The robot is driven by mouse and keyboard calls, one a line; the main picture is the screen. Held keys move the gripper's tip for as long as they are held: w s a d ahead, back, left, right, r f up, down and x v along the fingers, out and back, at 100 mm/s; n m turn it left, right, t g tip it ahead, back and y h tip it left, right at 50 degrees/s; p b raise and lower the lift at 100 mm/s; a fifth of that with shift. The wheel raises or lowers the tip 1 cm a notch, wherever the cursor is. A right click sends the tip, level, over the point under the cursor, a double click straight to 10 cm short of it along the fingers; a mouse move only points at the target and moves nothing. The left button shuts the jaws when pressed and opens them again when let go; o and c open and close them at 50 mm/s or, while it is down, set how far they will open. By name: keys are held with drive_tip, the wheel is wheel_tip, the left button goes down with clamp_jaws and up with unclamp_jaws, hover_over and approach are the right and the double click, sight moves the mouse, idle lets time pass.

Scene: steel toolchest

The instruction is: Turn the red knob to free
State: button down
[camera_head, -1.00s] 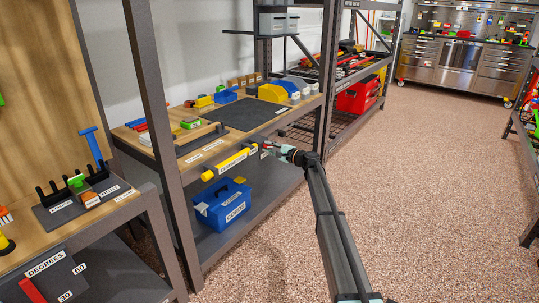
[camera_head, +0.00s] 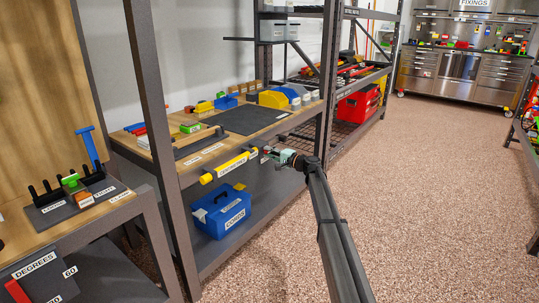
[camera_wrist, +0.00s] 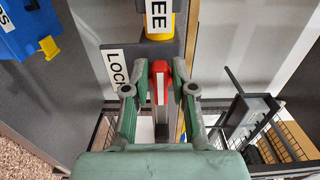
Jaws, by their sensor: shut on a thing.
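The red knob (camera_wrist: 160,72) with a white stripe shows in the wrist view on a grey mount. The stripe runs up and down in that picture. A white LOCK label (camera_wrist: 115,70) lies just left of the knob, and a label ending in "EE" (camera_wrist: 158,13) lies above it on a yellow part. In the head view my gripper (camera_head: 270,154) is at the front edge of the workbench, and the knob is very small there, largely hidden by the fingers.
A yellow cylinder (camera_head: 231,167) with a label runs along the bench edge left of my gripper. A blue box (camera_head: 222,212) sits on the shelf below. A grey upright post (camera_head: 327,80) stands close behind my gripper.

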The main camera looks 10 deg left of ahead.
drive_tip(key=shift+w, duration=0.1)
drive_tip(key=c, duration=1.1)
unclamp_jaws()
drive_tip(key=shift+c, duration=0.2)
drive_tip(key=shift+d, duration=0.15)
drive_tip(key=v, duration=1.2)
